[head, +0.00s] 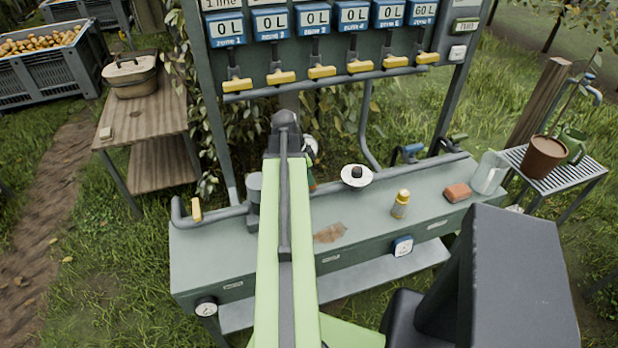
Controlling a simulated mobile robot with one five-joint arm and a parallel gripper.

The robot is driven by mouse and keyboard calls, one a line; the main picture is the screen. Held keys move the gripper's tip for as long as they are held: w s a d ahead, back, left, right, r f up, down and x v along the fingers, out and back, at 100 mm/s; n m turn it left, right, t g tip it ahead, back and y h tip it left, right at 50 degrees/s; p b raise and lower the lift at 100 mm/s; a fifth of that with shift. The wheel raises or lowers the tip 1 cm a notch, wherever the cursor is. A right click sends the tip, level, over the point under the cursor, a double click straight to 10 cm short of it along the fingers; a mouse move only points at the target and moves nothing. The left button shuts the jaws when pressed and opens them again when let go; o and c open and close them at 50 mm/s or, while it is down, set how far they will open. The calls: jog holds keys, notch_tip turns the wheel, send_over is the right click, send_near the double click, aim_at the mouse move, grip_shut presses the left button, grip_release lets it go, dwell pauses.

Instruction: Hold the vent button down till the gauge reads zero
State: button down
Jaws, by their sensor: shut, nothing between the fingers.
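A round dial gauge (205,307) with a white face and dark rim sits at the front left corner of the green bench (210,262). Its needle is too small to read. A blue-framed white dial (402,246) is on the bench front, also unreadable. I cannot pick out a vent button for sure; a white disc with a black knob (357,176) lies on the bench top. My green arm reaches from the bottom over the bench to a dark joint. My gripper is hidden behind the arm. A small pale and orange thing shows partly beside the joint.
A panel of blue displays reading 0 L and 60 L (313,18) stands behind, above yellow-handled valves (321,72). A yellow-capped bottle (400,204), red sponge (457,192) and clear jug (489,173) stand at right. A brown pot (543,157) is on a rack.

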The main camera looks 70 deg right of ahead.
jog(key=d+p+v, duration=0.1)
jog(key=p+v, duration=1.3)
jog(key=shift+s, duration=0.45)
